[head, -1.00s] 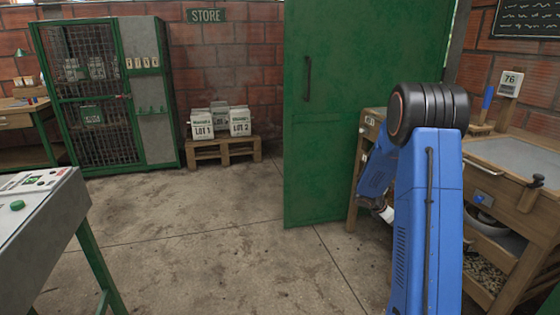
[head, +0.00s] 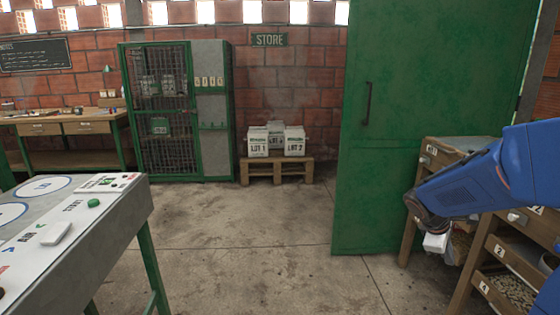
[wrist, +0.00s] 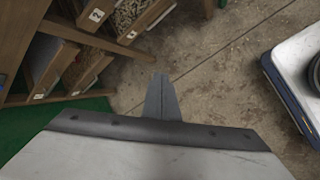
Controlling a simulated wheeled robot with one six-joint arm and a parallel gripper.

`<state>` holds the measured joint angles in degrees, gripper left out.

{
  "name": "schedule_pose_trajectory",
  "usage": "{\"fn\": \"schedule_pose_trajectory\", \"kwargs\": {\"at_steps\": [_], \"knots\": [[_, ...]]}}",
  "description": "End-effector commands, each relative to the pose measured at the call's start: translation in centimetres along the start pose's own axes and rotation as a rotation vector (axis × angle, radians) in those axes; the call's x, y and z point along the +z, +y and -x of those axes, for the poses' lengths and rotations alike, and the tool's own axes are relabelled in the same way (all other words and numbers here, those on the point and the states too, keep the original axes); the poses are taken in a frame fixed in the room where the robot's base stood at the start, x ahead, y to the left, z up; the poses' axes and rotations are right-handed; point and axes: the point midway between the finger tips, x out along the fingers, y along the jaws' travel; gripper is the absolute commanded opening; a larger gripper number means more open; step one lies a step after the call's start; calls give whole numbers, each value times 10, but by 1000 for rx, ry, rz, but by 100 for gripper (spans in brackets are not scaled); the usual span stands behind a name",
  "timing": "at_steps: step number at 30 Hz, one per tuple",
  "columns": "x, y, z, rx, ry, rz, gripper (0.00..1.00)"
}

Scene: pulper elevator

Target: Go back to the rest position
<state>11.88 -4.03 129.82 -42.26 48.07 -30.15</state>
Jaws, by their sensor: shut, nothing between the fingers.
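My gripper (wrist: 160,98) shows in the wrist view as two dark grey fingers pressed together, with nothing between them. They point over the bare concrete floor. In the head view my blue arm reaches in from the right edge. Its white wrist end (head: 437,243) hangs low in front of the wooden drawer unit, near the green door (head: 385,150). The fingers themselves are not clear in the head view.
Wooden bins (head: 510,290) stand close at the right; they also show in the wrist view (wrist: 85,65). A grey control table (head: 130,215) is at left. A mesh cage (head: 160,120) and a pallet (head: 277,170) stand behind. The middle floor is clear.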

Motion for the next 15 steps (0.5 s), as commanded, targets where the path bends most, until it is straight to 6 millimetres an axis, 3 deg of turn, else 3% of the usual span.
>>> {"fn": "schedule_pose_trajectory", "kwargs": {"at_steps": [3, 15], "knots": [[6, -24, 29, -14, 50, -108, 0], [20, -113, 104, -114, 223, -448, 0]]}}
